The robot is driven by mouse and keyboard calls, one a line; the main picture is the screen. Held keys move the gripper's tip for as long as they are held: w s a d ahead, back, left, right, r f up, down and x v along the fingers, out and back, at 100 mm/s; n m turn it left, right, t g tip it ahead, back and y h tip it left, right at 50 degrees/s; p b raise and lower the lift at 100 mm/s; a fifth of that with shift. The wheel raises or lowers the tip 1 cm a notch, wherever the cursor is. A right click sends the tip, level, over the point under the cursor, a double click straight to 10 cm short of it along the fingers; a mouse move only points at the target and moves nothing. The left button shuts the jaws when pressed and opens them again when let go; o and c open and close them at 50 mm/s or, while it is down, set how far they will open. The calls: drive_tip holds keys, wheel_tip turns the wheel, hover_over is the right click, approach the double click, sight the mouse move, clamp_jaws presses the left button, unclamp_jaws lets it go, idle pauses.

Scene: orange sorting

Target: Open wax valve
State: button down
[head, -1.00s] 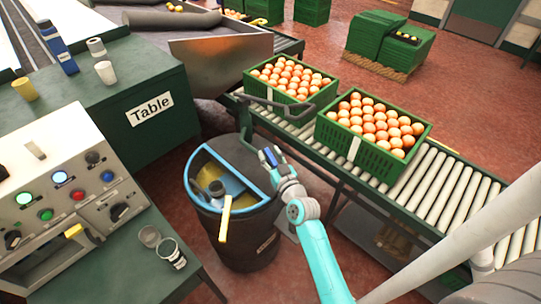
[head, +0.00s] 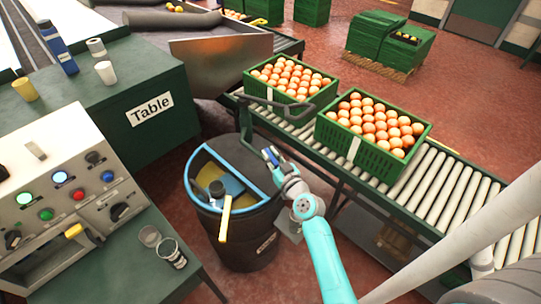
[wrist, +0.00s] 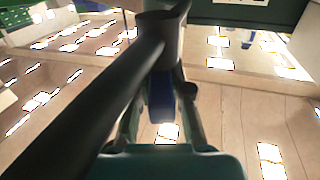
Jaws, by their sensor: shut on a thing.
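The wax valve appears as a blue handle (wrist: 160,100) on a dark pipe (wrist: 95,105) in the wrist view. The handle sits between the two fingers of my gripper (wrist: 160,108), which is shut on it. The pipe crosses on the left and ends in a wider dark fitting at the top. In the head view my gripper (head: 271,158) is at the right rim of a dark drum (head: 245,240). A small blue part shows there, but the fingers and arm hide most of the valve.
Green crates of oranges (head: 375,160) stand on the roller conveyor (head: 440,200). A control panel (head: 70,190) and glass cups (head: 170,252) are at left. A green table (head: 130,80) stands behind.

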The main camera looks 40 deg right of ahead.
drive_tip(key=shift+d+f+n+y, duration=0.1)
drive_tip(key=shift+f+n+y, duration=0.1)
drive_tip(key=shift+n+y, duration=0.5)
drive_tip(key=shift+y, duration=0.4)
drive_tip(key=shift+n+t+y, duration=0.3)
drive_tip(key=shift+t+y, duration=0.1)
drive_tip(key=shift+r, duration=0.1)
drive_tip(key=c, duration=1.1)
unclamp_jaws()
drive_tip(key=shift+r, duration=0.1)
drive_tip(key=shift+h, duration=0.3)
